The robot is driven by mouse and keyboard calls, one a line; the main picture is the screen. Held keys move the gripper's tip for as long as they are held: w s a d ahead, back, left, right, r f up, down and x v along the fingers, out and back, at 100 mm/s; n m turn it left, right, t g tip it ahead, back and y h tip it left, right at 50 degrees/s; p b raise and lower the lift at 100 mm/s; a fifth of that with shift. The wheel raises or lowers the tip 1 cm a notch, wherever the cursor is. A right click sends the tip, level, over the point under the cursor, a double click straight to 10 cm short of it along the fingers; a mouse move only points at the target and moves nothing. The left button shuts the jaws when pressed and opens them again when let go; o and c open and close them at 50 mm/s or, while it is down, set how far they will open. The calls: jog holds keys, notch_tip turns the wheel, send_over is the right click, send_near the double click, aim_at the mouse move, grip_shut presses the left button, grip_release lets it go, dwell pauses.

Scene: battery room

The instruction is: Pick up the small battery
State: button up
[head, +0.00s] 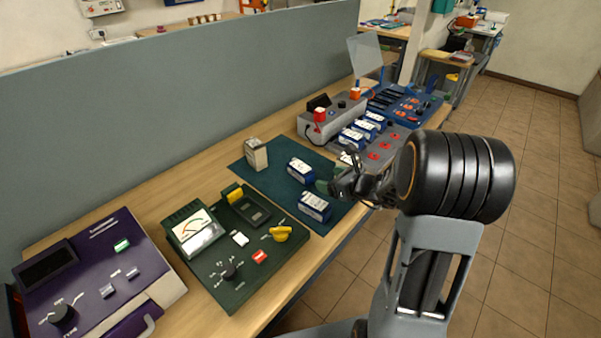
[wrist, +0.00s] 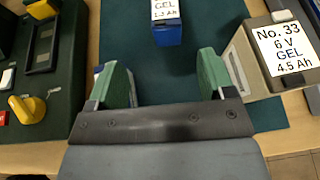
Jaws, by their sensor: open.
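Several batteries stand on a teal mat (head: 272,179). A blue battery with a white label (head: 301,170) is near its middle. Another blue one (head: 315,206) is nearer the front edge, and a beige one (head: 255,153) is at the back. My gripper (head: 338,186) is above the mat's right part. In the wrist view my gripper (wrist: 164,84) is open, its green fingers apart with nothing between them. A blue battery (wrist: 167,33) marked GEL stands ahead of the gap. A beige battery (wrist: 238,72) labelled No. 33, 4.5 Ah is right of the right finger. Part of another blue battery hides behind the left finger.
A green tester (head: 205,270) with a yellow knob is left of the mat. A purple device (head: 100,270) is further left. A grey unit (head: 325,127) and blue chargers with batteries stand to the right. A grey partition (head: 200,85) runs along the back.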

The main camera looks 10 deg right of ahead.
aim_at(308, 171)
jog(key=shift+m, duration=0.3)
jog(key=x, duration=0.7)
jog(key=shift+w+d+f, duration=0.15)
jog(key=shift+w+f, duration=0.1)
jog(key=shift+w, duration=0.15)
jog(key=shift+p+x, duration=0.75)
jog(key=shift+x, duration=2.25)
jog(key=shift+d, duration=0.1)
jog(key=c, duration=1.3)
jog(key=shift+r, duration=0.15)
jog(key=shift+c, duration=0.4)
jog(key=shift+w+r, duration=0.1)
